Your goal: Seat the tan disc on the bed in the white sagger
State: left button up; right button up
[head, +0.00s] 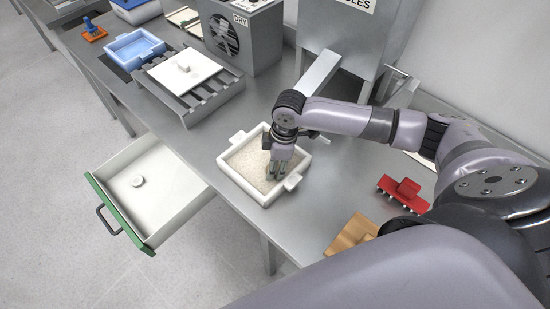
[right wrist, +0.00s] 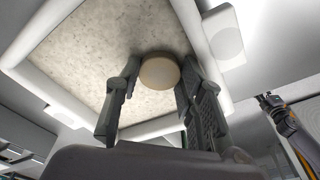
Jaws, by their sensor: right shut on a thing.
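The white sagger (head: 240,178) stands on the metal bench, with a speckled pale bed (head: 243,160) filling it. My right gripper (head: 276,172) is inside the sagger's outline, low over the right part of the bed, pointing down. In the right wrist view my right gripper (right wrist: 155,85) is shut on the tan disc (right wrist: 159,70), which lies between its two fingertips against the bed (right wrist: 95,60). I cannot tell whether the disc touches the bed. In the head view the fingers hide the disc.
An open drawer (head: 165,205) with a small white round piece juts out at the left. A white lid (head: 184,70) lies on a slatted rack behind the sagger. A red block (head: 403,192) and a wooden piece (head: 354,234) lie to the right.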

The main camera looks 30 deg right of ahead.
jog(key=o, duration=0.7)
jog(key=shift+w+d+f, duration=0.15)
jog(key=shift+w+f, duration=0.05)
jog(key=shift+w, duration=0.1)
jog(key=o, duration=0.6)
jog(key=shift+d+r, duration=0.15)
jog(key=shift+c, duration=0.2)
notch_tip(320, 180, up, 12)
jog(key=d, duration=0.1)
jog(key=shift+s+d, duration=0.3)
jog(key=shift+a, duration=0.1)
